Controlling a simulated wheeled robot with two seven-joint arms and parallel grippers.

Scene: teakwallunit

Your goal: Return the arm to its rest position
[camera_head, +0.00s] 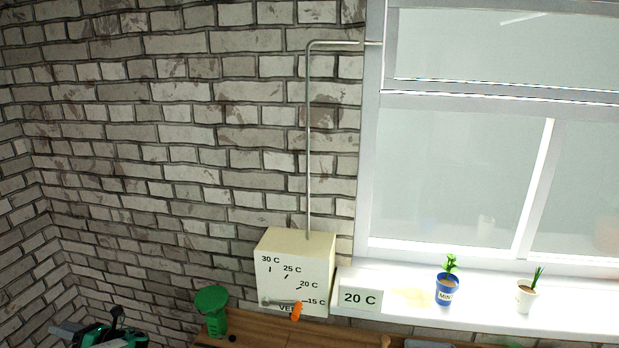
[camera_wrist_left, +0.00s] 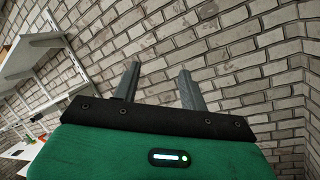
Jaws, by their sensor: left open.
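My left gripper (camera_head: 62,331) is at the lower left corner of the head view, in front of the brick wall. In the left wrist view its two grey fingers (camera_wrist_left: 160,82) stand apart with nothing between them. The gripper is open and empty, with brick wall beyond it. The rest of the left arm is out of the head view's frame. My right gripper is in neither view.
A cream vent box (camera_head: 296,274) with a temperature scale and orange-tipped lever (camera_head: 297,310) stands against the wall. A green object (camera_head: 211,310) stands left of it. A "20 C" sign (camera_head: 360,298) and potted plants (camera_head: 446,291) are on the right. Shelves (camera_wrist_left: 35,60) show in the wrist view.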

